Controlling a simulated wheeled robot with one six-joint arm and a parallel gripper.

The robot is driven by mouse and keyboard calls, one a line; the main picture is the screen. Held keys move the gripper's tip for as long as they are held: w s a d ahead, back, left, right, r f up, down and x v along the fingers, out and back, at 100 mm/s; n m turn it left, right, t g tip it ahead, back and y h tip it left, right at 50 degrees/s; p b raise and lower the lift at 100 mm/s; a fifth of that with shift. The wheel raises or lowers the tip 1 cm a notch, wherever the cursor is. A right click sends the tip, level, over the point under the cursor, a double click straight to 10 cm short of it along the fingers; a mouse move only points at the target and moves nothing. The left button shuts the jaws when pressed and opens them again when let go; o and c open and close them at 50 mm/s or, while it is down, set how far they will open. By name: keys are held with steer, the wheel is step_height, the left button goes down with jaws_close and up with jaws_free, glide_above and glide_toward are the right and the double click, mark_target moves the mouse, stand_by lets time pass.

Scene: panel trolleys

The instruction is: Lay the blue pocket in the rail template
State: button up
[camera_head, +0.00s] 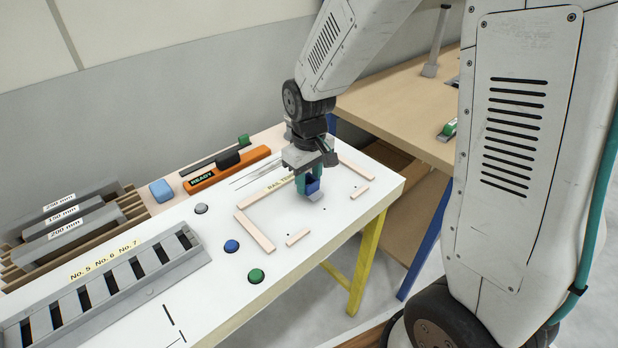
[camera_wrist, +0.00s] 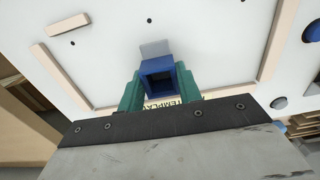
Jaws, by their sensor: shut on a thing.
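The blue pocket (camera_wrist: 157,66) is a small open-topped blue box with a light grey tab (camera_wrist: 155,48) on one side. My gripper (camera_head: 308,184) is shut on it, with a green finger on each side in the wrist view (camera_wrist: 160,88). In the head view the pocket (camera_head: 313,186) is partly hidden by the fingers. The rail template (camera_head: 255,232) is an outline of pale wooden strips on the white table top, with a partly covered label (camera_head: 279,184). The pocket is over the area inside the strips. I cannot tell whether it touches the table.
Left of the template are grey, blue (camera_head: 232,246) and green (camera_head: 256,275) buttons and a grey slotted rack (camera_head: 105,282). Behind are an orange tool (camera_head: 228,171) and a light blue block (camera_head: 161,190). A wooden bench (camera_head: 400,100) stands at the back right.

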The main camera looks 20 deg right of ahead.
steer(key=shift+f, duration=0.15)
steer(key=o, duration=1.2)
step_height(320, 180, up, 12)
steer(key=s+d+r+m, duration=0.1)
steer(key=s+r, duration=0.1)
steer(key=s, duration=0.5)
steer(key=s+d+r+m, duration=0.1)
steer(key=s+r, duration=0.1)
steer(key=s, duration=0.6)
steer(key=s+d+r+m+t, duration=0.1)
steer(key=s+r, duration=0.1)
steer(key=s, duration=0.6)
steer(key=shift+d+r+m, duration=0.2)
steer(key=shift+d+m, duration=0.05)
steer(key=shift+m, duration=0.05)
